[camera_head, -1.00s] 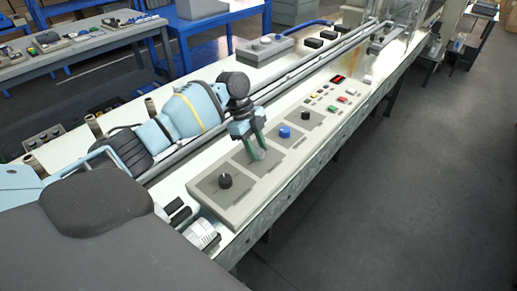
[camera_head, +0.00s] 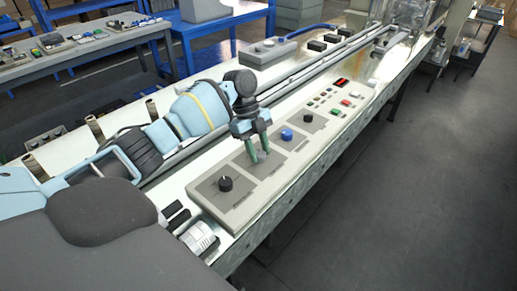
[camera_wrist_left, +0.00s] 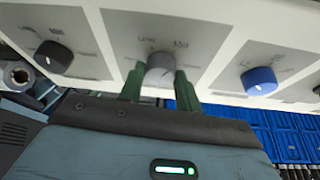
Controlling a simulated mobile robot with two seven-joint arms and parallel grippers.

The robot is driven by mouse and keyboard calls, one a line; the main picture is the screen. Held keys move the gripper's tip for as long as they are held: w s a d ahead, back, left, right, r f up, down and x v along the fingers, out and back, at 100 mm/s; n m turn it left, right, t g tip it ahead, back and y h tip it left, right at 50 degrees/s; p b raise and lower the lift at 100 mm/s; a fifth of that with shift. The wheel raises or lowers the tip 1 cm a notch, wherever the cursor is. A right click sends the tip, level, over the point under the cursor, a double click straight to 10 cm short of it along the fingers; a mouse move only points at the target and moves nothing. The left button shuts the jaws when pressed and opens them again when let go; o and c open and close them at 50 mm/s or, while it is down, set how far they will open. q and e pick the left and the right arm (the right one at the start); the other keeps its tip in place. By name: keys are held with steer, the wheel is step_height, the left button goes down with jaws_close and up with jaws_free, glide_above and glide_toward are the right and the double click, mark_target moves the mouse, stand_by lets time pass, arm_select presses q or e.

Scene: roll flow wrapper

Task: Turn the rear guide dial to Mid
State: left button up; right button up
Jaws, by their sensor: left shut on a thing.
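A grey dial (camera_wrist_left: 160,68) sits on its own plate of the control panel (camera_head: 240,212), with small printed labels around it that are too blurred to read surely. My left gripper (camera_wrist_left: 160,82) points down at the panel, with one green finger on each side of the grey dial, shut on it. In the head view the left gripper (camera_head: 260,156) stands between a black dial (camera_head: 225,183) and a blue dial (camera_head: 286,134), and its fingers mostly hide the grey dial. I cannot read which dial is the rear guide dial. My right gripper is out of view.
Another black dial (camera_head: 307,118) and several coloured buttons (camera_head: 337,110) lie farther along the panel. Long metal rails (camera_head: 300,80) run behind it. Metal posts (camera_head: 95,127) stand at the left. The floor (camera_head: 400,200) to the right is clear.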

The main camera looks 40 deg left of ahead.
arm_select(q)
steer(key=o, duration=1)
steer(key=shift+f, duration=0.1)
steer(key=shift+c, duration=0.2)
steer(key=v, duration=0.7)
steer(key=shift+r, duration=0.4)
steer(key=shift+a, duration=0.1)
